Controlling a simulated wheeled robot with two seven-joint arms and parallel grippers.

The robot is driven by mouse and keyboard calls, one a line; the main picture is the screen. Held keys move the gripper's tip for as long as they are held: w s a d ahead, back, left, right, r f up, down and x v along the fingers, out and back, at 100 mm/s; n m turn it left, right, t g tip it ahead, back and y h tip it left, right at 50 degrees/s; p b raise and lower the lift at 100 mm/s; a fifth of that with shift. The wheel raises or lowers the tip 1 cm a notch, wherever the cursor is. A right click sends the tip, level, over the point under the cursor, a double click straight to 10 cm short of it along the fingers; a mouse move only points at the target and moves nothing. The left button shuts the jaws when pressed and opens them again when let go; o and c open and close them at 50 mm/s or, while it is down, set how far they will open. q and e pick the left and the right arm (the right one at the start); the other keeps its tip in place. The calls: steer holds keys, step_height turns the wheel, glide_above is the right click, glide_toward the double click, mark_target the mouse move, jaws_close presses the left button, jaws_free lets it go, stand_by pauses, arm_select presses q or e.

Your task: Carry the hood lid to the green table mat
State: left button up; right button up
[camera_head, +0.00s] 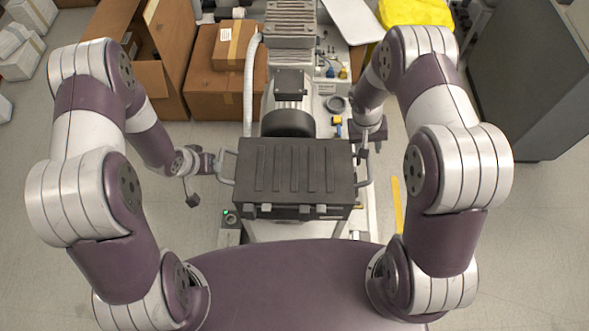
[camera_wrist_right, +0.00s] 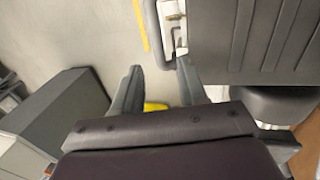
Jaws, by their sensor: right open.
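The hood lid (camera_head: 294,172) is a dark grey ribbed cover with a bar handle on each side, level over the machine in the middle of the head view. Its ribbed top also shows at the upper right of the right wrist view (camera_wrist_right: 255,35). My left gripper (camera_head: 205,180) is beside the left handle (camera_head: 226,168), its fingers apart. My right gripper (camera_head: 370,145) is open and empty near the right handle (camera_head: 364,170). In the right wrist view the handle (camera_wrist_right: 178,45) lies just beyond the right fingertip. No green mat is visible.
Cardboard boxes (camera_head: 215,88) stand at the back left. Compressor parts (camera_head: 290,90) lie behind the lid.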

arm_select(q)
steer(key=x, duration=0.7)
steer(key=shift+w+d+f, duration=0.1)
steer(key=shift+f, duration=0.2)
arm_select(e)
steer(key=x, duration=0.7)
steer(key=shift+f, duration=0.35)
arm_select(q)
steer(key=shift+c, duration=0.3)
arm_select(e)
steer(key=shift+c, duration=0.2)
arm_select(q)
jaws_close()
arm_select(e)
steer(key=c, duration=0.5)
jaws_close()
